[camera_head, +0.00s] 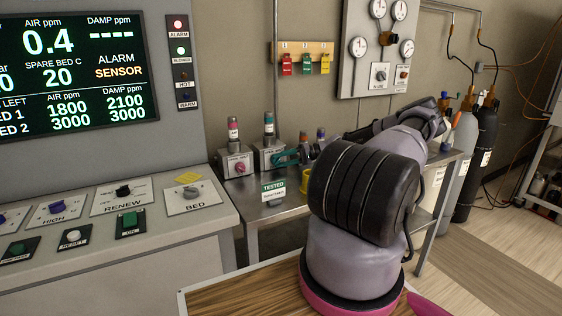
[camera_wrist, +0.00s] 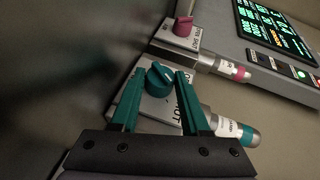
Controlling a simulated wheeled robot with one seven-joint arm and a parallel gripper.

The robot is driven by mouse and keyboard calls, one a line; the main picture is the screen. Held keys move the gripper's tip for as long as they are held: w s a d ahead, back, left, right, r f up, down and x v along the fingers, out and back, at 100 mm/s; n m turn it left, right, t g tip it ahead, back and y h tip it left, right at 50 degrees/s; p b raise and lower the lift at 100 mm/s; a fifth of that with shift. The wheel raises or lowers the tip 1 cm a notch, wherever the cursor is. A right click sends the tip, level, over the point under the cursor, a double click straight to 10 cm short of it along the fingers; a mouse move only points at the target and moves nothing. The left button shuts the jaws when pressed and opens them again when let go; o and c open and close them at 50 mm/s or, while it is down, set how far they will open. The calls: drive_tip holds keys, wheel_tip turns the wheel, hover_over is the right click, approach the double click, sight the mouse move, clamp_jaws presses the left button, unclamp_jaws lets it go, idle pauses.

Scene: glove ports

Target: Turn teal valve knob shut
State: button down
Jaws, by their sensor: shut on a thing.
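The teal valve knob (camera_wrist: 160,77) sits on the face of a grey valve box (camera_wrist: 128,92) in the wrist view. Part of a label reading like "SHUT" shows beside it. My gripper (camera_wrist: 159,74) has its two teal fingers on either side of the knob and is shut on it. In the head view my gripper (camera_head: 289,157) reaches in from the right at the grey box.
A second box with a pink knob (camera_wrist: 183,26) stands beside the teal one; it also shows in the head view (camera_head: 239,167). A green "TESTED" tag (camera_head: 273,190) and a yellow item (camera_head: 305,182) are near the metal bench's front. Gas cylinders (camera_head: 463,150) stand to the right.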

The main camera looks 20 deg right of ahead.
drive_tip(key=shift+a, duration=0.1)
drive_tip(key=shift+c, duration=2)
unclamp_jaws()
drive_tip(key=v, duration=1)
drive_tip(key=shift+s+d, duration=0.1)
drive_tip(key=shift+d, duration=0.3)
